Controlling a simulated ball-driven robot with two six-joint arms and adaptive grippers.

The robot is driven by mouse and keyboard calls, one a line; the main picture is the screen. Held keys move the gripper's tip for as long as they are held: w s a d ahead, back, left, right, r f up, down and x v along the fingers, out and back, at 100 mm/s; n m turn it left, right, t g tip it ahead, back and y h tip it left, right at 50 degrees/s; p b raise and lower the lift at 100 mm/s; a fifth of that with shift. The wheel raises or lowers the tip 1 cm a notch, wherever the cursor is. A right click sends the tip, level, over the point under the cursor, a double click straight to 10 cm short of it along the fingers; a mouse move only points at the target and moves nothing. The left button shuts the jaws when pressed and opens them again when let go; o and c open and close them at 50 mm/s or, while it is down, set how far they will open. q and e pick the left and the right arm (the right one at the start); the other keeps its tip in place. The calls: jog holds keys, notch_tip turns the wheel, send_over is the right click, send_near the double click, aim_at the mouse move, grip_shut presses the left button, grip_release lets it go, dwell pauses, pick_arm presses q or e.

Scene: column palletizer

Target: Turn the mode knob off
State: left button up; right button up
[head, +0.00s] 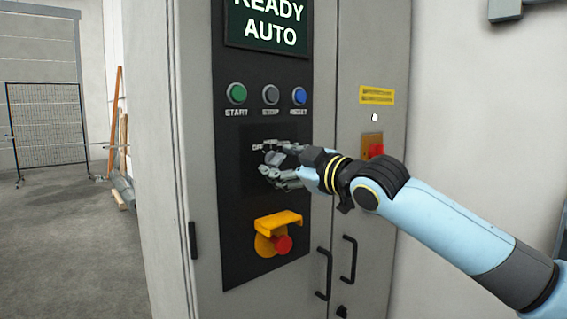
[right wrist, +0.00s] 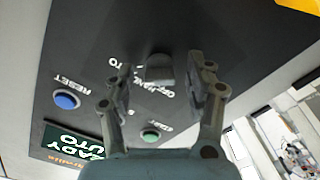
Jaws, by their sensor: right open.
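The mode knob (right wrist: 160,68) is a small grey knob on the dark panel, with white position labels around it that are hard to read. In the right wrist view it lies between the two fingers of my right gripper (right wrist: 161,82), which stand apart on either side of it. I cannot tell whether a finger touches it. In the head view my right gripper (head: 280,164) is in front of the knob's part of the panel and hides the knob. My left gripper is not in view.
The display (head: 268,25) reads READY AUTO. Below it are a green start button (head: 237,93), a grey button (head: 271,95) and a blue reset button (head: 299,96). A red emergency stop (head: 282,244) sits under a yellow guard below my gripper. A red switch (head: 376,151) is behind my wrist.

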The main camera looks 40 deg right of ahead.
grip_shut()
dwell(0.3)
jog(key=shift+n, duration=0.3)
jog(key=n+b, duration=0.3)
jog(key=n, duration=1.2)
jog(key=shift+r, duration=0.1)
jog(key=n, duration=0.4)
jog(key=shift+b, duration=0.4)
